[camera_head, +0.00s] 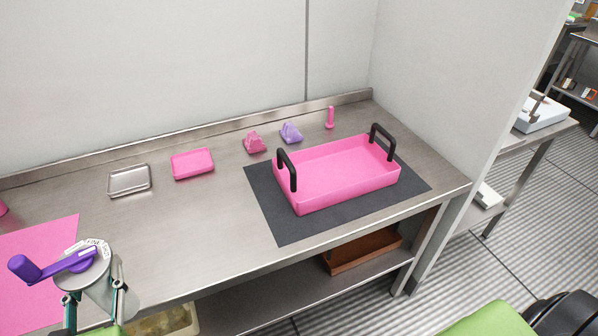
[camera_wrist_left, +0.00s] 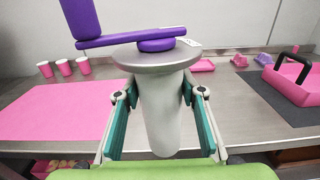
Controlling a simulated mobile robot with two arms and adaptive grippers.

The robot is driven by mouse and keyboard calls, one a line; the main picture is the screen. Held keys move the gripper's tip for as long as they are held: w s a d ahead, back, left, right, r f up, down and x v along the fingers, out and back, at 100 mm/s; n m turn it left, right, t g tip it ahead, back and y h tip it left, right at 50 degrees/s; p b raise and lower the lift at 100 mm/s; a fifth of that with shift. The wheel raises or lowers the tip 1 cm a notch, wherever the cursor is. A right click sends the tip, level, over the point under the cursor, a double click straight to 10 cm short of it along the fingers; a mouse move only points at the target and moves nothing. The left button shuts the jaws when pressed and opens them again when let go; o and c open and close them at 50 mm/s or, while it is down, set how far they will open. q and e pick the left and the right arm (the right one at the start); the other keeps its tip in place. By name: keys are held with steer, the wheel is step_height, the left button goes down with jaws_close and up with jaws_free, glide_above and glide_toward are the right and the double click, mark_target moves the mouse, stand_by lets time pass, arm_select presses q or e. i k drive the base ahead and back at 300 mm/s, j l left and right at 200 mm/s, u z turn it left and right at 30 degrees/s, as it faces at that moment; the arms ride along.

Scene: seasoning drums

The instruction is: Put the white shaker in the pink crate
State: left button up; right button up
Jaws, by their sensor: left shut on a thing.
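The white shaker (camera_head: 98,276) has a pale cylindrical body, a grey round top with a small printed label, and a purple crank handle. It stands upright in my left gripper (camera_head: 94,292), which is shut on it at the lower left of the head view. In the left wrist view the shaker (camera_wrist_left: 162,115) sits between the teal-lined fingers (camera_wrist_left: 160,95). The pink crate (camera_head: 350,192), with two black handles, rests on a dark mat right of centre, well apart from the shaker. It also shows in the left wrist view (camera_wrist_left: 288,88). My right gripper is not in view.
A metal tray (camera_head: 129,180), a pink tray (camera_head: 192,163), pink and purple pieces (camera_head: 254,142) (camera_head: 291,132) and a pink upright item (camera_head: 330,118) line the back. Pink cups (camera_wrist_left: 64,67) stand beyond a pink mat (camera_head: 38,250). The counter between shaker and dark mat (camera_head: 285,226) is clear.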

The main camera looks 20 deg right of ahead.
mark_target(335, 177)
steer(key=z, duration=0.45)
steer(key=i+j+z, duration=0.1)
steer(key=z, duration=0.35)
steer(key=i+j+z, duration=0.1)
steer(key=z, duration=0.8)
steer(key=j+z, duration=0.15)
steer(key=z, duration=0.3)
